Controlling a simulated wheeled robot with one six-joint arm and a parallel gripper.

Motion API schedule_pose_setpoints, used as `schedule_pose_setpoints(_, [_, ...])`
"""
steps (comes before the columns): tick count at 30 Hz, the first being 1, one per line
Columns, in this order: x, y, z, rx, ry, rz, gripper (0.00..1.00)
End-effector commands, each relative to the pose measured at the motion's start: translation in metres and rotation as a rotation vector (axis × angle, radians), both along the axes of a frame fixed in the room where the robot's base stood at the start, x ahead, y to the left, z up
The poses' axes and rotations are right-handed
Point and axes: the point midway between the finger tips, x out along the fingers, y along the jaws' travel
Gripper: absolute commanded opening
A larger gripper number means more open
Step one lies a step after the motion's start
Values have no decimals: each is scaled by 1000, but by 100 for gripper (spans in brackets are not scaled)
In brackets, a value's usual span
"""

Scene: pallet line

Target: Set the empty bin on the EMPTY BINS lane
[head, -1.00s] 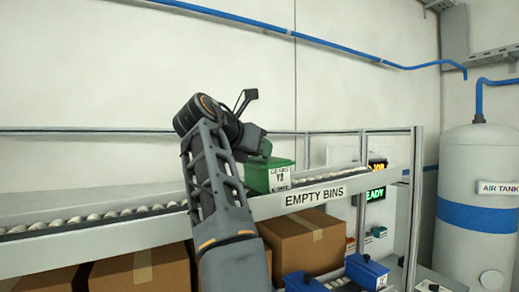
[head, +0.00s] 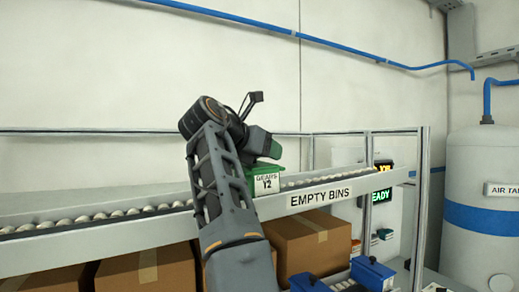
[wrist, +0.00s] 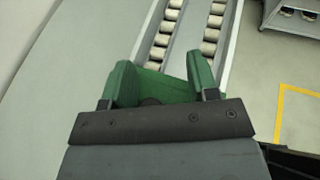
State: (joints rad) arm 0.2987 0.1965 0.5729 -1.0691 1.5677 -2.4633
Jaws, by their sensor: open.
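The green bin (head: 277,183), with a white label reading GEARS, rests on the roller lane marked EMPTY BINS (head: 320,197). My arm partly hides its left side. My gripper (head: 265,143) is just above the bin and its jaws are open. In the wrist view, the two green fingers of my gripper (wrist: 162,78) stand apart, with a green surface between them that looks like part of the bin (wrist: 160,90). Whether the fingers touch the bin cannot be told. The lane's rollers (wrist: 166,32) run away beyond the fingers.
Cardboard boxes (head: 313,240) and blue bins (head: 372,272) sit on the level below. An upright post (head: 421,205) stands at the lane's right end. An air tank (head: 486,215) is at the far right. Rollers left of my arm (head: 100,216) are clear.

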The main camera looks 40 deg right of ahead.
Motion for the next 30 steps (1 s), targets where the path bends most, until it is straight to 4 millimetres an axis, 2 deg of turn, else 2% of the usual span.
schedule_pose_setpoints(5, [-1,17,8,-1,0,4,54])
schedule_pose_setpoints(16, [-6,92,32,-1,-4,7,54])
schedule_pose_setpoints(30, [-9,112,40,-1,-1,1,54])
